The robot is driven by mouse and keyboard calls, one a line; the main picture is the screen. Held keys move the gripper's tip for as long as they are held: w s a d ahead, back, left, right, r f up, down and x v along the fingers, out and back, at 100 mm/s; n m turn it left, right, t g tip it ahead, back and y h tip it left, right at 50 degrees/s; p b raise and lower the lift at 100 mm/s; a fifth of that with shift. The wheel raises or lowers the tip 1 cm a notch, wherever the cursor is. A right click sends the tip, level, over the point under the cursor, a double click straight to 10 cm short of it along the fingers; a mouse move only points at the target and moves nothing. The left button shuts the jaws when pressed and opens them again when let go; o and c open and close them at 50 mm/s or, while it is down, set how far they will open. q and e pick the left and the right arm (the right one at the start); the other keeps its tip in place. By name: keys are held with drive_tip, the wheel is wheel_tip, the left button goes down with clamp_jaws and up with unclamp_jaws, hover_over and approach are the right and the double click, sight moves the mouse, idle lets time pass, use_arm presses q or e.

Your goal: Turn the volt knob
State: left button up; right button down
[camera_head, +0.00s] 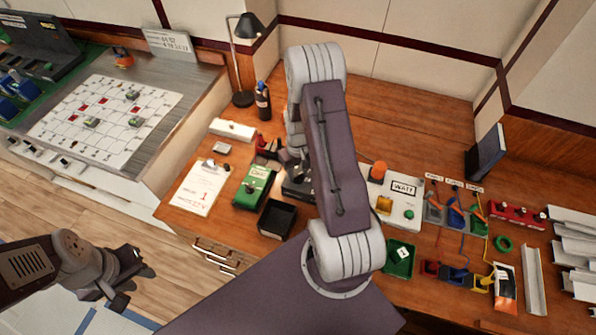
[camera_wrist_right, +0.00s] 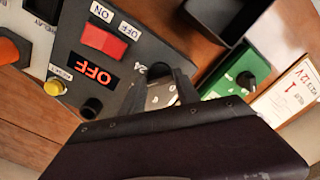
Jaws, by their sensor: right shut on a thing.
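A dark power box (camera_wrist_right: 130,50) carries a red switch (camera_wrist_right: 104,42), a lit red OFF display and a "24" mark. In the head view the box (camera_head: 298,188) is partly covered by my right arm. My right gripper (camera_wrist_right: 160,92) is over the box's face beside the "24" mark, its fingers shut on a knob that is mostly hidden between them. I cannot read this knob's label. A small black knob (camera_wrist_right: 92,107) sits apart from the fingers. My left gripper (camera_head: 138,265) hangs away from the desk at lower left; its jaw gap is unclear.
A green device (camera_head: 255,187) with a black knob (camera_wrist_right: 246,80) stands left of the box. A black tray (camera_head: 277,219) lies in front.

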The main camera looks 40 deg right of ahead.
sight(298, 175)
drive_tip(key=shift+n, duration=0.8)
drive_tip(key=c, duration=0.9)
unclamp_jaws()
drive_tip(key=shift+r, duration=0.15)
wheel_tip(298, 175, up, 9)
